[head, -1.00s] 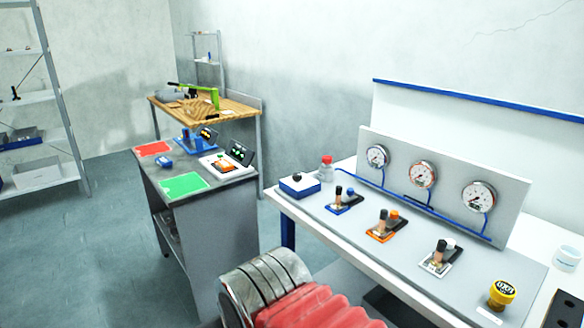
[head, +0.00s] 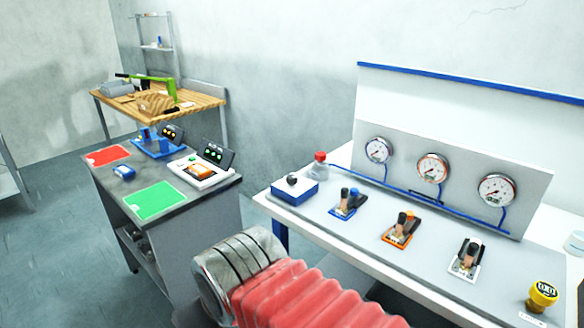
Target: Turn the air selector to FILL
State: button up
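A blue box with a white top and a dark knob (head: 292,181) sits at the left end of the white bench; it looks like the air selector, but I cannot read any FILL mark or the knob's setting. A yellow round knob (head: 542,293) with dark lettering, too small to read surely, stands at the bench's right front. Three lever valves stand between them: blue (head: 347,203), orange (head: 402,230) and white (head: 466,260). My arm, with red bellows and a ribbed metal part, crosses the bottom of the head view. My gripper is not in view.
Three gauges (head: 433,168) on a grey panel stand behind the valves, joined by a blue pipe. A red-capped bottle (head: 320,166) is behind the blue box. At left, a grey cabinet (head: 200,255) carries a green mat (head: 155,200), a red mat (head: 108,155) and small devices.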

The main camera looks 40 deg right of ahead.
aim_at(291, 180)
jog(key=z, duration=0.3)
jog(key=i, duration=0.65)
jog(key=z, duration=1)
jog(key=i, duration=0.6)
jog(key=z, duration=0.3)
